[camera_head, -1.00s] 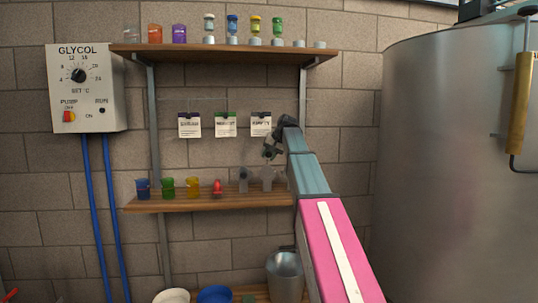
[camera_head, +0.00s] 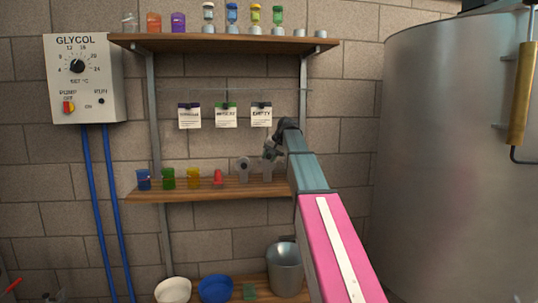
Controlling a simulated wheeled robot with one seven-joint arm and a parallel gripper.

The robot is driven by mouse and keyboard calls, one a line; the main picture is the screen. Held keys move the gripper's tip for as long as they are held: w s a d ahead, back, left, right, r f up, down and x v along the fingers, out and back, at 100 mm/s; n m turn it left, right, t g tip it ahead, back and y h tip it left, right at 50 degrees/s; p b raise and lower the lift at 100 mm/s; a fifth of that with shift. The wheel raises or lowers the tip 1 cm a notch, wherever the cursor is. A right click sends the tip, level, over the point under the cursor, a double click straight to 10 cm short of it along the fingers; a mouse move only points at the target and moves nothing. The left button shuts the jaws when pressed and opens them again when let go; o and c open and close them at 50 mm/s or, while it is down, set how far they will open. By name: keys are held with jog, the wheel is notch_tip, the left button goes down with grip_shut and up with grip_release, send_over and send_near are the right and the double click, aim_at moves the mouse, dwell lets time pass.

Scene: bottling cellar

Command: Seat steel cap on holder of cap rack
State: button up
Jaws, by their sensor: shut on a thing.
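My gripper (camera_head: 269,152) is above the right part of the lower shelf (camera_head: 150,195), at the end of my arm. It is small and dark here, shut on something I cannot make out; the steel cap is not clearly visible. Just below it a grey holder-like piece (camera_head: 267,170) stands on the shelf, and a similar grey one with a round head (camera_head: 243,170) stands to its left. I cannot tell whether gripper and piece touch. On the upper shelf (camera_head: 128,41), two low grey pieces (camera_head: 300,33) (camera_head: 320,34) stand at the right end.
Blue (camera_head: 144,179), green (camera_head: 168,179) and yellow (camera_head: 193,179) cups and a red piece (camera_head: 218,177) line the lower shelf. Coloured cups and small bottles stand above. A bucket (camera_head: 285,270) and bowls (camera_head: 215,290) are below; a steel tank (camera_head: 450,160) bounds the right.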

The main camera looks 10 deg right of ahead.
jog(key=shift+f, duration=1.45)
jog(key=shift+f, duration=0.55)
jog(key=o, duration=1.1)
jog(key=shift+c, duration=0.2)
jog(key=v, duration=1)
jog(key=shift+s+r, duration=0.2)
jog(key=shift+r, duration=0.15)
jog(key=shift+d, duration=0.25)
